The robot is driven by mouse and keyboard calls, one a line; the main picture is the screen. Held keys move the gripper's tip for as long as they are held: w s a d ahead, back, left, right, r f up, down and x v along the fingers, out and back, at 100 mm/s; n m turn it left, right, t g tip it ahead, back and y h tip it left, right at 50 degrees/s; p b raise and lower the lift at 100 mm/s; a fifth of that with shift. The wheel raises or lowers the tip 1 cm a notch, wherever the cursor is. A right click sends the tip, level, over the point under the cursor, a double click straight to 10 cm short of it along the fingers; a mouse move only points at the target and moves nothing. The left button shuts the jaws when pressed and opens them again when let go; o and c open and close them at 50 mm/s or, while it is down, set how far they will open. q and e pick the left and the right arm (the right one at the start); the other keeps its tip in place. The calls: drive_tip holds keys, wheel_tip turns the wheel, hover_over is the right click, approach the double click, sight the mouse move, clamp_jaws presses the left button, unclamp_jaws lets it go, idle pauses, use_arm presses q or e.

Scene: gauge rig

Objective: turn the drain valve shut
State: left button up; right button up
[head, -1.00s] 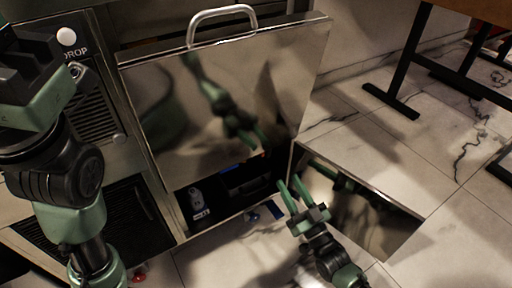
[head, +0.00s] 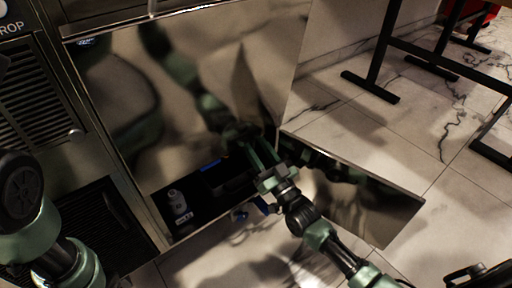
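The drain valve is not clearly recognisable. A small blue part (head: 262,206) shows low at the cabinet's front edge, partly behind my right gripper, and I cannot tell whether it is the valve. My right gripper (head: 262,152) reaches toward the low dark cabinet opening (head: 205,205). Its two green fingers are apart, with nothing seen between them. I cannot tell whether they touch anything inside. My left gripper is out of view; only part of my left arm shows at the lower left.
A large shiny steel panel (head: 165,105) hangs above the opening and mirrors my arm. An open steel door (head: 385,212) stands low at the right. A small white item (head: 178,201) lies in the dark opening. A black-legged table (head: 375,75) stands at the back right on marble floor.

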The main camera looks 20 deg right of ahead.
clamp_jaws()
